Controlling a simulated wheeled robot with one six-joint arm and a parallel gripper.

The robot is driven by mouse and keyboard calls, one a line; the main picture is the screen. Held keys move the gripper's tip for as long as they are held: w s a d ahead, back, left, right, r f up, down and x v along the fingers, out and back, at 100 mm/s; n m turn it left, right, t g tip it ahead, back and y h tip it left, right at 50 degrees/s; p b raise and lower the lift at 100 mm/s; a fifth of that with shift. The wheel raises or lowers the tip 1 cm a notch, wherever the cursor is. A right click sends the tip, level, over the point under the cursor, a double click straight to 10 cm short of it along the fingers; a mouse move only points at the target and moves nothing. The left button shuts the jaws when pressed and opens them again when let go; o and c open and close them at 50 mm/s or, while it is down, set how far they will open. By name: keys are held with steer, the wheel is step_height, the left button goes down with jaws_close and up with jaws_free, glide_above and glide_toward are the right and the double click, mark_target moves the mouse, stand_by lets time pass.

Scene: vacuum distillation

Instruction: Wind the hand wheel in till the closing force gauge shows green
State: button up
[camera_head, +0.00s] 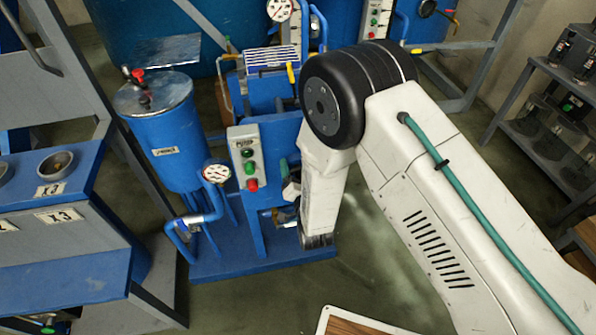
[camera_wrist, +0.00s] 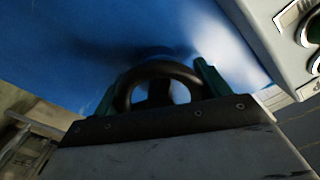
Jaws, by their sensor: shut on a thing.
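The black hand wheel (camera_wrist: 160,68) shows in the wrist view as a thick curved rim in front of a blue surface. My gripper (camera_wrist: 157,85) has its green fingers on either side of the rim and is shut on it. The lower part of the wheel is hidden behind the gripper body. In the head view my gripper (camera_head: 289,188) shows only in part at the blue machine (camera_head: 272,129), and my arm hides the wheel. A round white gauge (camera_head: 216,172) stands left of the machine; its reading is too small to tell, and I cannot tell whether it is the closing force gauge.
A push-button panel (camera_head: 247,158) with green and red buttons stands close left of my gripper. A blue tank (camera_head: 172,135) with a red-handled valve is further left. A blue-grey bench (camera_head: 60,215) fills the left side. Open floor (camera_head: 380,270) lies below my arm.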

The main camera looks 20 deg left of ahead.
steer(key=shift+d, duration=0.15)
steer(key=o, duration=1)
steer(key=shift+w, duration=0.1)
steer(key=shift+v, duration=3.95)
